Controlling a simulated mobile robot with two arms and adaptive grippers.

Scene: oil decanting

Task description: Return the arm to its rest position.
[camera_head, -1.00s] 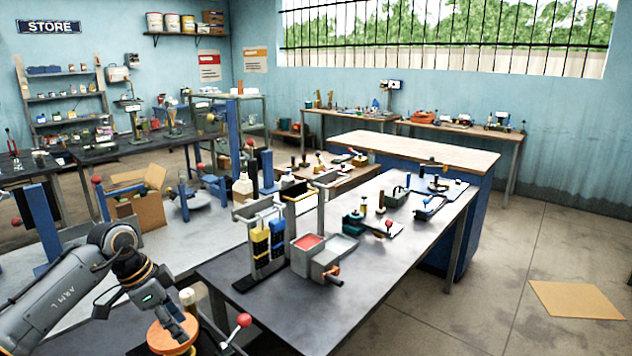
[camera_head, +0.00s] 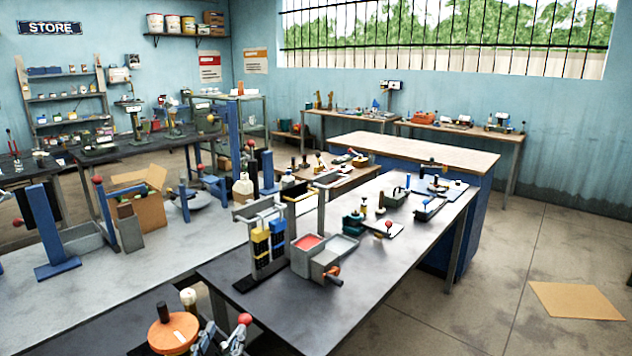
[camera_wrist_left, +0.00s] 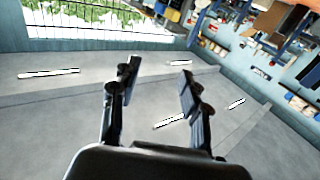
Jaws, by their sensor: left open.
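My left gripper (camera_wrist_left: 157,78) shows in the left wrist view. Its two dark fingers stand apart, and nothing is between them. Behind the fingers is a broad grey surface with several bright strips, and no object is close to them. In the head view my left arm and gripper are out of the picture. The orange round piece with a brown knob (camera_head: 174,332) stands on the dark bench at the bottom left, clear of my arm. My right gripper is in neither view.
A dark-topped table (camera_head: 330,310) carries racks and a red-and-grey box unit (camera_head: 318,256). A red-knobbed lever (camera_head: 244,319) stands beside the orange piece. A cardboard box (camera_head: 148,208) sits on the grey bench at left. The floor at right is open, with a flat brown sheet (camera_head: 575,300).

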